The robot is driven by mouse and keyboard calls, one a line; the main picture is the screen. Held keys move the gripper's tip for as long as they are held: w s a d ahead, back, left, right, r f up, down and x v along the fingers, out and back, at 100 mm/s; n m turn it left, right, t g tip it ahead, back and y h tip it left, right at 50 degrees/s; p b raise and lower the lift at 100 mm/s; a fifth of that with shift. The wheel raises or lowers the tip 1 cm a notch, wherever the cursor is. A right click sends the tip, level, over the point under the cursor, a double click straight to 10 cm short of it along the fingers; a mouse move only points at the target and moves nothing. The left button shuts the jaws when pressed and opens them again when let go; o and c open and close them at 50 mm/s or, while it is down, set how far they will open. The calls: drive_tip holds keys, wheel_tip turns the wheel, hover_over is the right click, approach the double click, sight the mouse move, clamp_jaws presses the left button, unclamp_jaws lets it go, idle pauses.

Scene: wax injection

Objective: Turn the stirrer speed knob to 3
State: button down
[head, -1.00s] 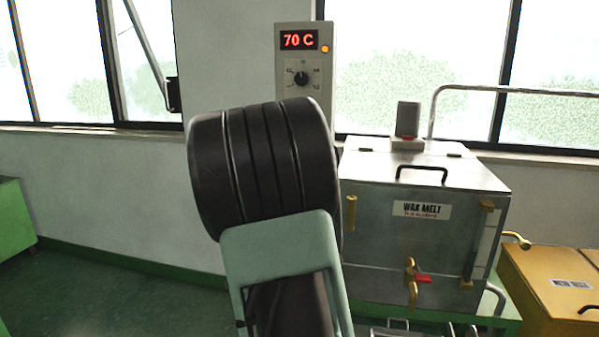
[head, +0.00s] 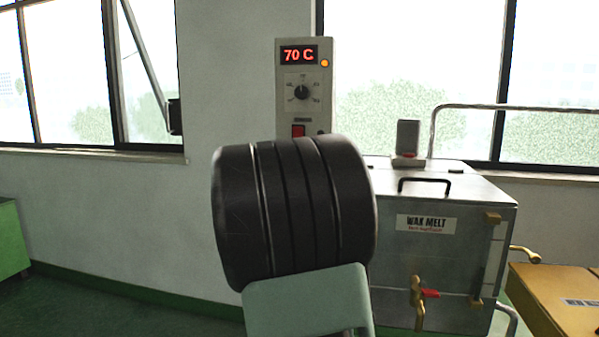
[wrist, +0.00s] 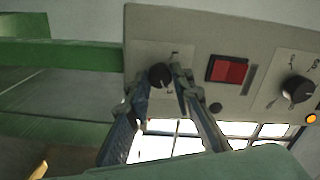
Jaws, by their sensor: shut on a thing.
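The stirrer speed knob (wrist: 159,75) is a small dark round knob on a pale plate at the low end of the control panel (wrist: 200,35), which lies turned sideways in the wrist view. My gripper (wrist: 161,80) has its two fingertips on either side of this knob and is shut on it. The fingers partly cover the scale marks around it, and I cannot read the setting. In the head view the panel (head: 284,75) stands on the wall, and my dark arm hides its low part, the knob and the gripper.
A red switch (wrist: 227,70) sits beside the held knob, with a larger dial knob (wrist: 297,88) and orange lamp (wrist: 310,118) further along. The display (head: 299,55) reads 70 C. A metal wax melt tank (head: 450,250) stands right of my arm.

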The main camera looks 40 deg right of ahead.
drive_tip(key=c, duration=1.7)
unclamp_jaws()
drive_tip(key=v, duration=1.2)
